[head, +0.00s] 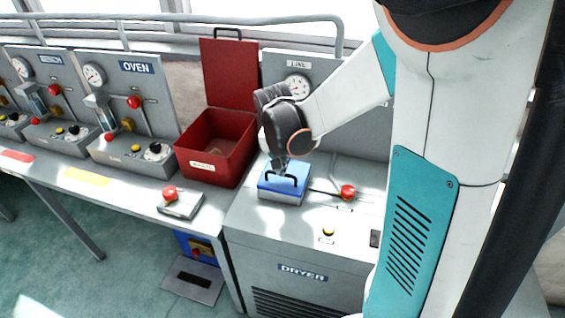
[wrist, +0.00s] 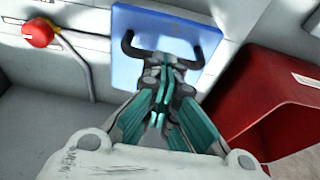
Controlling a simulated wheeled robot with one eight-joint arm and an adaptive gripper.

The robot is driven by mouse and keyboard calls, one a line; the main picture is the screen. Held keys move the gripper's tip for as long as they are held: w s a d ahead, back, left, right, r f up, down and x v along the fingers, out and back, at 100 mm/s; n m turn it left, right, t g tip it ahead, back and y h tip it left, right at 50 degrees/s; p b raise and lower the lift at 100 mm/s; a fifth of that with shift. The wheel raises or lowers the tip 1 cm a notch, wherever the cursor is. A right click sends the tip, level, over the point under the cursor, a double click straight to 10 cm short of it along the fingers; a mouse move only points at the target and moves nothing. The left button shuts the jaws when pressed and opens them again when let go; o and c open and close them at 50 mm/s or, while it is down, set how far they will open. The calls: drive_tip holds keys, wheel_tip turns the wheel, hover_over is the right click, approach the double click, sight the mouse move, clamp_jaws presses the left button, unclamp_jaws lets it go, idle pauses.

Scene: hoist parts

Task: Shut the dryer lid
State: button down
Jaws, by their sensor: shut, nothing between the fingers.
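The dryer (head: 290,272) is a grey cabinet with a "DRYER" label on its front, at the lower middle of the head view. Its blue lid (head: 291,185) has a black bar handle and looks flat on a low pale box on the dryer top. My gripper (head: 281,167) is shut and empty, pointing down at the lid by the handle. In the wrist view the blue lid (wrist: 145,74) lies behind my shut fingers (wrist: 163,68), which overlap the handle's middle. I cannot tell whether the fingertips touch the lid or handle.
A red bin (head: 207,162) with its lid (head: 230,75) standing up is left of the blue lid. A red-knobbed lever (head: 347,192) lies to its right. A yellow button (head: 328,231) is in front. A red button box (head: 176,203) sits on the bench at left.

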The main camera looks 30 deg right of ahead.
drive_tip(key=shift+s+f, duration=0.1)
drive_tip(key=shift+f, duration=0.05)
drive_tip(key=shift+w+d+r+p, duration=0.1)
drive_tip(key=shift+w+r+p, duration=0.1)
drive_tip(key=shift+r+p, duration=0.25)
wheel_tip(320, 180, up, 4)
drive_tip(key=p, duration=0.3)
wheel_tip(320, 180, up, 9)
drive_tip(key=p, duration=0.2)
hover_over(283, 180)
drive_tip(key=s+a, duration=0.2)
drive_tip(key=shift+w+d, duration=0.15)
idle(1.2)
